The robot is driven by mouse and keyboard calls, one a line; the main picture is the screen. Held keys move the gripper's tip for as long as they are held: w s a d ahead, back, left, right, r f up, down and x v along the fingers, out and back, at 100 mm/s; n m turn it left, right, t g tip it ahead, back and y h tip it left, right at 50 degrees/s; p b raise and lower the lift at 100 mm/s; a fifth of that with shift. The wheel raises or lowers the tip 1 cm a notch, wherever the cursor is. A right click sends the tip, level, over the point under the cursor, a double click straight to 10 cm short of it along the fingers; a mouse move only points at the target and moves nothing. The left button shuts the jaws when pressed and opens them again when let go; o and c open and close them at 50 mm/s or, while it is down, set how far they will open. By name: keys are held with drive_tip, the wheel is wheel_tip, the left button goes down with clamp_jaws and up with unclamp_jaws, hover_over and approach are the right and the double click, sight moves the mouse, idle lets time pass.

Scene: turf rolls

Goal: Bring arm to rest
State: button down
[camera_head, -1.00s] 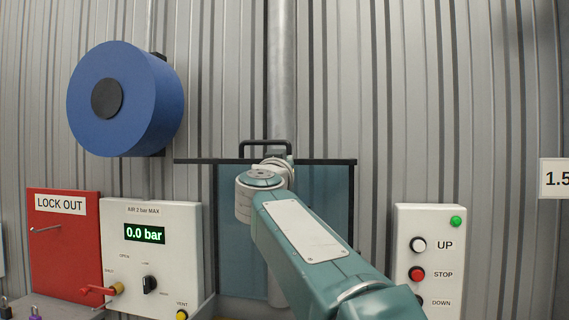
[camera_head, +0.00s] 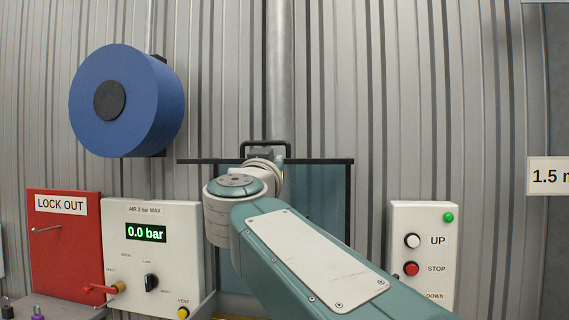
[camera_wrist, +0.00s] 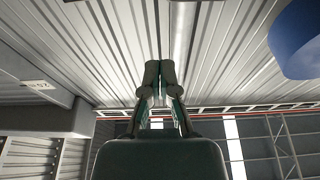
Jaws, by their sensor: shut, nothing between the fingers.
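My gripper (camera_wrist: 160,72) shows in the wrist view with its two fingertips together and nothing between them. Corrugated wall and a pipe are beyond the fingers. In the head view my arm reaches up from the lower right, and its bent joint stands in front of the blue-grey panel with a black frame (camera_head: 320,161). My gripper cannot be made out in the head view.
A blue roll (camera_head: 118,100) is on the wall at upper left. Below are a red LOCK OUT cabinet (camera_head: 65,250) and an air panel (camera_head: 165,215) reading 0.0 bar. An UP/STOP/DOWN box (camera_head: 425,225) is right of my arm. A vertical pipe (camera_head: 279,70) runs behind.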

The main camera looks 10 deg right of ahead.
drive_tip(key=s+a+f+n+g+y, duration=0.1)
drive_tip(key=s+f+n+g+y, duration=0.35)
drive_tip(key=f, duration=0.65)
drive_tip(key=s+a+f+n+g+y, duration=0.1)
drive_tip(key=s+f+n+y, duration=0.3)
drive_tip(key=s+f+y, duration=0.45)
drive_tip(key=s+d+f+m+g+h, duration=0.1)
drive_tip(key=s+d+f+g+h, duration=0.1)
drive_tip(key=f, duration=0.6)
drive_tip(key=s+d+f+m+g+h, duration=0.2)
drive_tip(key=s+d+f+g, duration=0.1)
drive_tip(key=s+f, duration=0.4)
drive_tip(key=s+d+f+m+g+h, duration=0.1)
drive_tip(key=s+d+f+g, duration=0.2)
drive_tip(key=f, duration=0.6)
drive_tip(key=shift+s+d+f+g+h, duration=0.2)
drive_tip(key=shift+s+d+g+h, duration=0.2)
drive_tip(key=shift+s+d, duration=0.5)
